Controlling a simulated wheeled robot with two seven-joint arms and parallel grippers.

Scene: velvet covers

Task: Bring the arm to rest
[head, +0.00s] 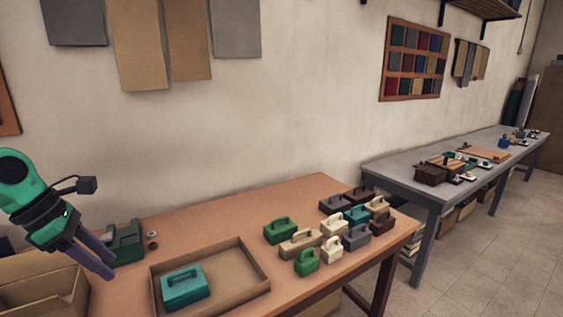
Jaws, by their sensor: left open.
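My left arm comes in from the left edge of the head view. Its gripper (97,259) points down and to the right, with two purple-grey fingers. It is open, and I see nothing held between the fingers. It shows in front of the left end of the wooden table (210,220), beside a dark green device (127,241). A teal handled case (184,288) sits in a shallow cardboard tray (247,256) to the right of the gripper, apart from it. My right gripper is not in view.
Several handled cases (299,243) in green, cream, grey, teal and brown stand grouped on the table's right. An open cardboard box (30,295) is below the left arm. A grey bench (385,171) with more items stands further right. The table's back middle is clear.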

